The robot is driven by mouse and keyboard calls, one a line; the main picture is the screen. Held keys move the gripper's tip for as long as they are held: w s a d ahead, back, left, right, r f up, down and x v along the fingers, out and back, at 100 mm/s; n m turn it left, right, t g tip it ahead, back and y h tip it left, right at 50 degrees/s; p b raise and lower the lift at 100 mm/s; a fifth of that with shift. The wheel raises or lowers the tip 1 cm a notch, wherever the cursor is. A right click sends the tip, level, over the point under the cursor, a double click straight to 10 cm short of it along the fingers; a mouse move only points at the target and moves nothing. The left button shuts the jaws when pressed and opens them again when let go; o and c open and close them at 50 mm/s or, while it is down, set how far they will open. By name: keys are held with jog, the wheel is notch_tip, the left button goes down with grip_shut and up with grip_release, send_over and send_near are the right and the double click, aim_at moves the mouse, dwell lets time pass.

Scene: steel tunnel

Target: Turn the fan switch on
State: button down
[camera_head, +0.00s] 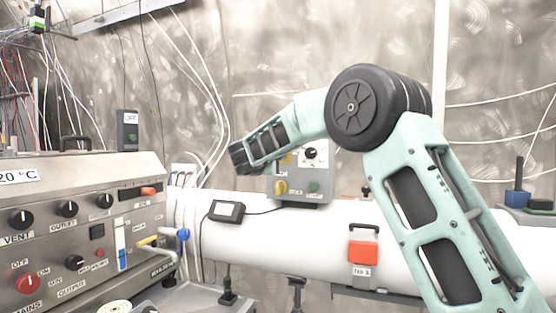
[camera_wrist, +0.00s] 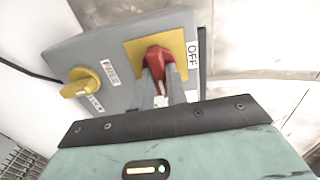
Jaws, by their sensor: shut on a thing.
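A red switch (camera_wrist: 157,60) sits on a square yellow plate (camera_wrist: 181,46) on a grey control box (camera_wrist: 110,45) in the wrist view. A label reading OFF stands at the right of the plate. My gripper (camera_wrist: 161,76) is shut on the red switch, one finger at each side. In the head view my arm reaches left to the grey box (camera_head: 302,199) on the white pipe. There the red switch and the fingertips are hidden, and a bit of yellow plate (camera_head: 288,160) shows.
The box also carries a yellow knob (camera_head: 281,187), a green button (camera_head: 314,187) and a black dial (camera_head: 310,153). A steel control panel (camera_head: 85,210) with several knobs stands at the left. A red-topped part (camera_head: 363,251) sits on the white pipe (camera_head: 290,240). Cables hang along the wall.

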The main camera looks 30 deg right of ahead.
jog(key=shift+f, duration=0.15)
jog(key=c, duration=1.4)
grip_release()
jog(key=shift+s+a, duration=0.1)
jog(key=b+v, duration=0.3)
jog(key=v, duration=1.4)
jog(key=shift+a, duration=0.1)
